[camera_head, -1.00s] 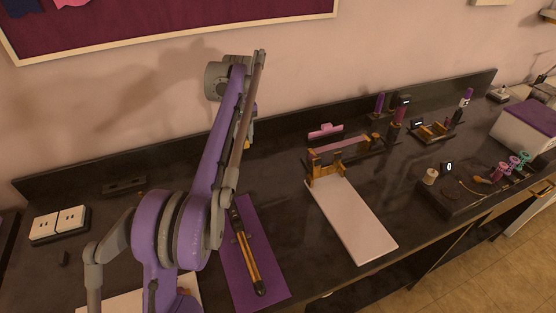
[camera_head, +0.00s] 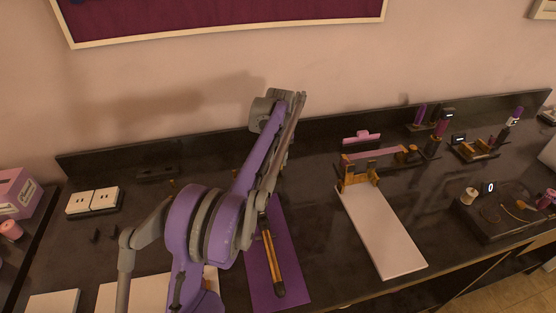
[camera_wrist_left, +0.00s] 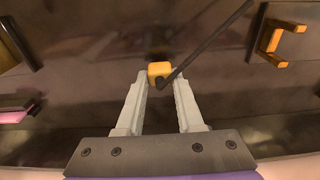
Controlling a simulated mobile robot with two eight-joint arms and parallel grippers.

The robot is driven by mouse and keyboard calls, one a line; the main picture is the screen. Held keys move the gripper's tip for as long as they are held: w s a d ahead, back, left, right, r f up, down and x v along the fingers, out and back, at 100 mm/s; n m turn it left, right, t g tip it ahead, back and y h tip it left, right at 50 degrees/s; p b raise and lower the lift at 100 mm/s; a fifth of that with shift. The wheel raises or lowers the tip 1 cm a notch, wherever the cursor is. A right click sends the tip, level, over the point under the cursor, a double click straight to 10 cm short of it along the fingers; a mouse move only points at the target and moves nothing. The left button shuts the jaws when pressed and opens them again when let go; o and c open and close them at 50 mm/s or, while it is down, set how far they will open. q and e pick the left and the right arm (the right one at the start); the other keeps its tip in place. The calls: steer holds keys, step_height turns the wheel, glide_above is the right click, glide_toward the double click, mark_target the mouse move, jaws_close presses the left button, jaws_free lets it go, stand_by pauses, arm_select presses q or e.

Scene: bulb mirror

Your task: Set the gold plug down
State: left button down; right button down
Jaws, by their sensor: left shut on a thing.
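In the left wrist view my left gripper (camera_wrist_left: 160,80) is shut on the gold plug (camera_wrist_left: 158,70), a small gold block at its fingertips. A thin black rod runs from the block up to the right. A dark surface lies beyond it. I cannot tell whether the plug touches that surface. In the head view my left arm hides the gripper and the plug. My right gripper is in neither view.
On the dark bench, a purple mat (camera_head: 294,286) carries a black-and-gold tool (camera_head: 271,255). A white board (camera_head: 385,237) lies right of it, below a gold stand (camera_head: 358,176). A white two-panel block (camera_head: 93,202) stands left. Several small fixtures stand farther right.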

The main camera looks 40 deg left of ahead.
mark_target(279, 164)
arm_select(q)
steer(key=c, duration=0.5)
jaws_free()
steer(key=shift+c, duration=0.2)
step_height(279, 164, up, 12)
steer(key=p, duration=0.1)
steer(key=shift+s+d+p, duration=0.3)
steer(key=shift+d+p, duration=0.05)
steer(key=shift+d, duration=0.05)
